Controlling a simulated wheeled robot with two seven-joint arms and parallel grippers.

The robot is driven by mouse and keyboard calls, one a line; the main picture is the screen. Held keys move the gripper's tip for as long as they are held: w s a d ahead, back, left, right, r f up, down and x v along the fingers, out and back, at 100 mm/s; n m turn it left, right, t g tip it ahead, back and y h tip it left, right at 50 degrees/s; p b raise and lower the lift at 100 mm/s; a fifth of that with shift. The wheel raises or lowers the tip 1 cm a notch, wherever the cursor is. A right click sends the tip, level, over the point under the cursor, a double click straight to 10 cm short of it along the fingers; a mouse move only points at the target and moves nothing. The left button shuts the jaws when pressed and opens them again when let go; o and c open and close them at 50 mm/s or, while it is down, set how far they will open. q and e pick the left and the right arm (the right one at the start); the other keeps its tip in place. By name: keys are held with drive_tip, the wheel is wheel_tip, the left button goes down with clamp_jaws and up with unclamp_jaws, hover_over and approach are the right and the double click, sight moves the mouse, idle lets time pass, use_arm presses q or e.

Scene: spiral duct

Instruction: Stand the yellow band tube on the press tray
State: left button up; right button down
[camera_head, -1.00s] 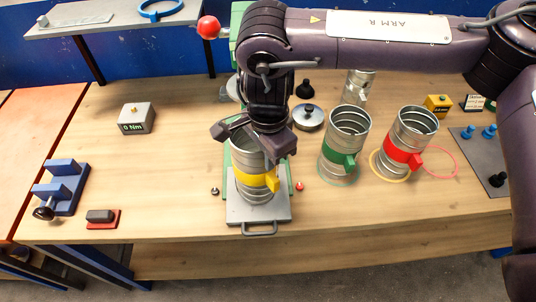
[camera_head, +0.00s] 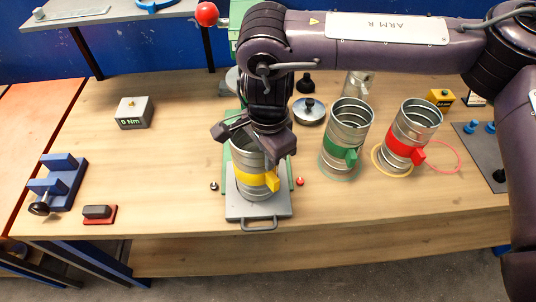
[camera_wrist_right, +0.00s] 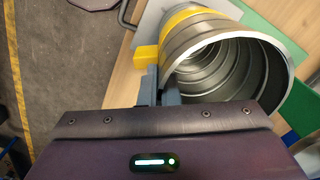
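The yellow band tube (camera_head: 257,181) is a ribbed metal cylinder with a yellow band and tab. It stands upright, as far as I can see, on the grey press tray (camera_head: 240,211), which has a front handle. My right gripper (camera_head: 252,143) is over its top and hides part of the rim. In the right wrist view the tube's open mouth (camera_wrist_right: 225,70) is close, and the fingers (camera_wrist_right: 161,92) sit close together at the wall by the rim, apparently pinching it. My left gripper is not in view.
A green band tube (camera_head: 343,153) and a red band tube (camera_head: 404,150) stand to the right. A 0 Nm box (camera_head: 133,113), a blue bracket (camera_head: 61,182) and a red-based block (camera_head: 99,214) are to the left. A red-knobbed lever (camera_head: 207,14) is behind.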

drive_tip(key=shift+f+b, duration=0.35)
drive_tip(key=shift+f, duration=0.25)
drive_tip(key=c, duration=1.6)
unclamp_jaws()
wheel_tip(320, 180, up, 8)
drive_tip(key=shift+f+b, duration=0.1)
drive_tip(key=shift+b, duration=0.45)
